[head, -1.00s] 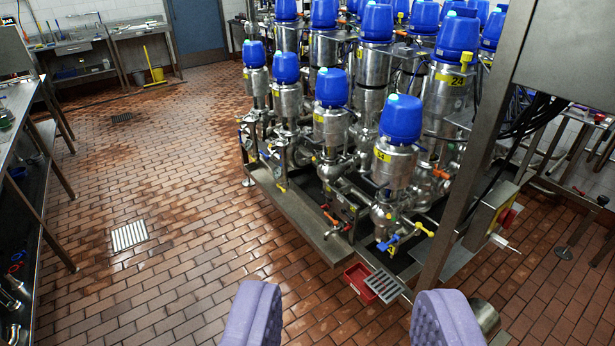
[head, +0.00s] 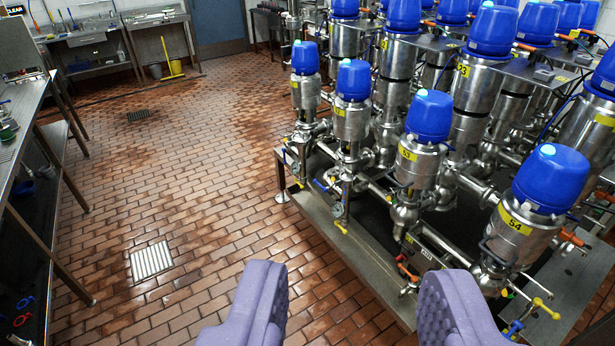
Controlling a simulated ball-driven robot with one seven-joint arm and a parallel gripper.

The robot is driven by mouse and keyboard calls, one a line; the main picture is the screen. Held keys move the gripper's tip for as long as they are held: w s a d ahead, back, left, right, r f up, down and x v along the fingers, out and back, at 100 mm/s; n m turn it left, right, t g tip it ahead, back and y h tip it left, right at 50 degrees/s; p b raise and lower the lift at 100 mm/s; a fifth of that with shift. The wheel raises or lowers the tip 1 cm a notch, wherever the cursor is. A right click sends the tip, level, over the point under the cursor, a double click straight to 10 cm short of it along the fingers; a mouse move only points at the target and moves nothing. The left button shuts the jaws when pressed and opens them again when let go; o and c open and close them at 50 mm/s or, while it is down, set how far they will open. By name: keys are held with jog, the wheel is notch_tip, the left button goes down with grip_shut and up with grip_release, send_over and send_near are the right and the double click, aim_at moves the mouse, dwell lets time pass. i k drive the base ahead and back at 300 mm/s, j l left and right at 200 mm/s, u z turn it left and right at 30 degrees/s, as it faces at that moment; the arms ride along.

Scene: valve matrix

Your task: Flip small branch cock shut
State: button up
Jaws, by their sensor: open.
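My gripper (head: 355,285) is open and empty, its two purple padded fingers at the bottom of the view. Beyond it stands the valve matrix, rows of steel valves with blue caps. I cannot tell which is the small branch cock. The gripper touches none of them. The right finger partly hides the lower front pipes.
The matrix's steel base frame (head: 330,235) has a raised edge along the floor. Open tiled floor with a drain grate (head: 153,261) lies to its left. A steel bench (head: 25,130) runs along the left edge. A yellow squeegee (head: 170,60) stands at the back wall.

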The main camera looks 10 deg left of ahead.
aim_at(325, 190)
jog(key=i+j+z, duration=0.1)
jog(key=j, duration=0.7)
jog(key=i+j+z, duration=0.15)
jog(key=j, duration=0.25)
jog(key=i+l+u, duration=0.2)
jog(key=i, duration=0.5)
jog(key=i+l+u, duration=0.2)
jog(key=i, duration=0.5)
jog(key=i+l+u, duration=0.2)
jog(key=i+l, duration=0.25)
jog(key=i, duration=0.25)
jog(key=i+l+u, duration=0.25)
jog(key=i+l, duration=0.25)
jog(key=i, duration=0.15)
